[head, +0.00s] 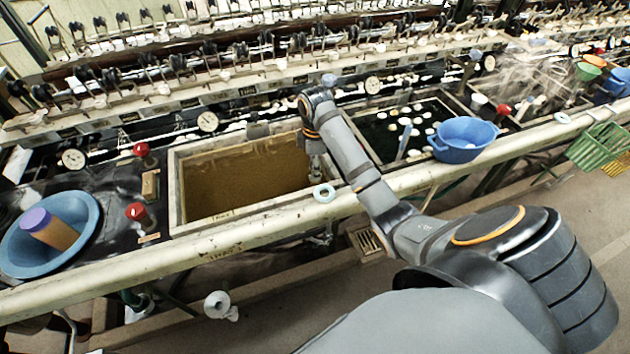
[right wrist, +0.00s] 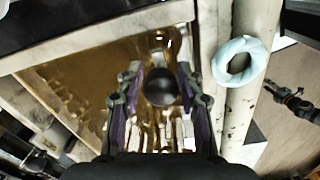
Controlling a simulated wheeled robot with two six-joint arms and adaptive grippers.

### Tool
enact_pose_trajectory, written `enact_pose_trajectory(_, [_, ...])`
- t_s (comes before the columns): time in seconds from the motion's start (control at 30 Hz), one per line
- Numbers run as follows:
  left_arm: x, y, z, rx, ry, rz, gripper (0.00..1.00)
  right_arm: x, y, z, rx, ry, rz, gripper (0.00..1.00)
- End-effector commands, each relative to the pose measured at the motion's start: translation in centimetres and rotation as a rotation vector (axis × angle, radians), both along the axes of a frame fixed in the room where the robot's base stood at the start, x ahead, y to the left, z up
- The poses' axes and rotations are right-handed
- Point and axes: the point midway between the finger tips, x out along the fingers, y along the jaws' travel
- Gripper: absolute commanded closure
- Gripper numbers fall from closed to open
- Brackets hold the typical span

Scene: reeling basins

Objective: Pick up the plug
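My right gripper (head: 316,170) points down inside the right end of the basin with brownish water, close to its right wall. In the right wrist view the two fingers of the right gripper (right wrist: 158,72) stand apart, with purple inner pads. A dark round knob, which looks like the plug (right wrist: 161,86), shows between the fingers with small gaps at its sides. I cannot tell whether it lies at fingertip depth or below. The plug cannot be made out in the head view. My left gripper is not in view.
The basin (head: 177,195) has pale rims. A pale blue ring (head: 324,193) lies on the front rail beside my gripper; it also shows in the right wrist view (right wrist: 240,60). A blue bowl (head: 463,139) stands right, a blue basin (head: 20,258) left. Reeling machinery runs behind.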

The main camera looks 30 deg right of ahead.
Motion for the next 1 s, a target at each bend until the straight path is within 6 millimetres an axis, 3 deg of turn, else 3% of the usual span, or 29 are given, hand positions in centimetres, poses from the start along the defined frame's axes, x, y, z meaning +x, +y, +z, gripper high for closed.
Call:
enact_pose_trajectory(0.27, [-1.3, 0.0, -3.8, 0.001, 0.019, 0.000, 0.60, 0.0, 0.0, -3.7, 0.000, 0.000, 0.000, 0.63])
enact_pose_trajectory(0.43, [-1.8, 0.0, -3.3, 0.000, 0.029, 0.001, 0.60, 0.0, 0.0, -5.6, 0.001, 0.002, 0.000, 0.63])
enact_pose_trajectory(0.63, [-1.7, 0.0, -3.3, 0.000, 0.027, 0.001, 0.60, 0.0, 0.0, -5.8, 0.001, 0.000, 0.000, 0.63])
enact_pose_trajectory(0.93, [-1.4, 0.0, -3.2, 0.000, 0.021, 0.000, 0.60, 0.0, 0.0, -5.8, 0.000, 0.000, 0.000, 1.00])
enact_pose_trajectory(1.0, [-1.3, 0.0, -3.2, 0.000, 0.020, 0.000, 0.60, 0.0, 0.0, -5.8, 0.000, 0.000, 0.000, 1.00])
